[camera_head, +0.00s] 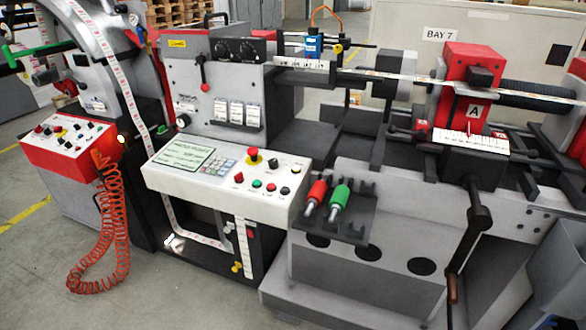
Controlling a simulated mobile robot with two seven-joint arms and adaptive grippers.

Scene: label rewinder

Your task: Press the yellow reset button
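The central control panel (220,188) is white and carries a screen, a keypad and several round buttons. A large red mushroom button (253,153) sits there on a yellow base, with red, green and black buttons around it. A yellow knob (237,267) hangs low under the central panel. Neither of my grippers is in view.
A coiled orange hose (105,225) hangs by the left panel. A dark rack (340,215) with red and green-handled tools juts out right of the central panel. A dark lever (470,240) stands at the right. Floor is free at front left.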

